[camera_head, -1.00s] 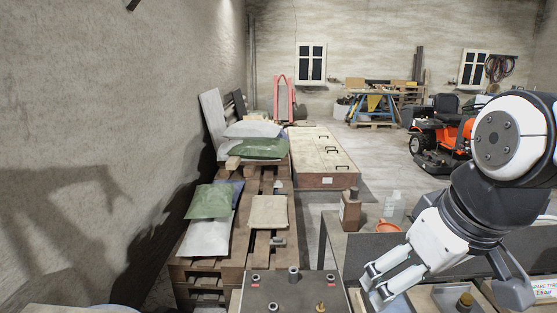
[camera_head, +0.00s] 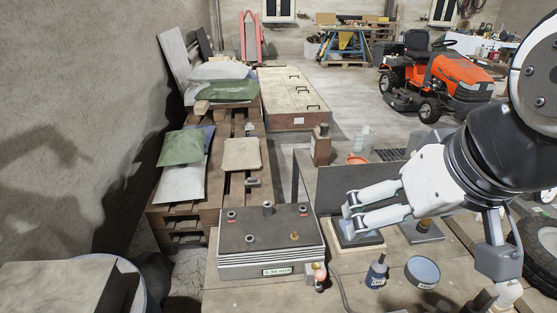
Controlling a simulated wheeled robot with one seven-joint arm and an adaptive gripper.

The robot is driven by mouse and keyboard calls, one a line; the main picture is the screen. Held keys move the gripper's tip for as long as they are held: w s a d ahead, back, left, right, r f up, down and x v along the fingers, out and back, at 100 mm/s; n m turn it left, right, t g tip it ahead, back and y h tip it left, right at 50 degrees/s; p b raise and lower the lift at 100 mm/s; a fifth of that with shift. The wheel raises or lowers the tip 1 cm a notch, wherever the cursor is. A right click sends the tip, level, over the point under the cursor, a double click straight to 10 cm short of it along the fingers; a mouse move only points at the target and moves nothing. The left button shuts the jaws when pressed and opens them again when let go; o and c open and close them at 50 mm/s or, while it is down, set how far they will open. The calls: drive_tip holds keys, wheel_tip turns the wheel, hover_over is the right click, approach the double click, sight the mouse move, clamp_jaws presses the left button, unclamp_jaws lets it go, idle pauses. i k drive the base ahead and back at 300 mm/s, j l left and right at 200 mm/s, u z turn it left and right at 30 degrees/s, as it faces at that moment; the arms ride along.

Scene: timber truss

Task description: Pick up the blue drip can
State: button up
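A small dark blue can with a narrow spout and a white label, which looks like the blue drip can (camera_head: 377,273), stands upright on the bench top at the lower middle right. My gripper (camera_head: 352,212) is up and left of it in the picture, above a dark block on a pale board. Its two white fingers point left and are apart, with nothing seen between them. The can stands clear of the gripper and is not covered by it.
A round blue-grey tin (camera_head: 422,271) stands just right of the can.

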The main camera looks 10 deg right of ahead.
sight(375, 277)
drive_tip(key=k+l+z, duration=0.35)
drive_tip(key=l, duration=0.25)
drive_tip(key=k+l+z, duration=0.2)
drive_tip(key=k+l, duration=0.05)
drive_tip(key=l, duration=0.1)
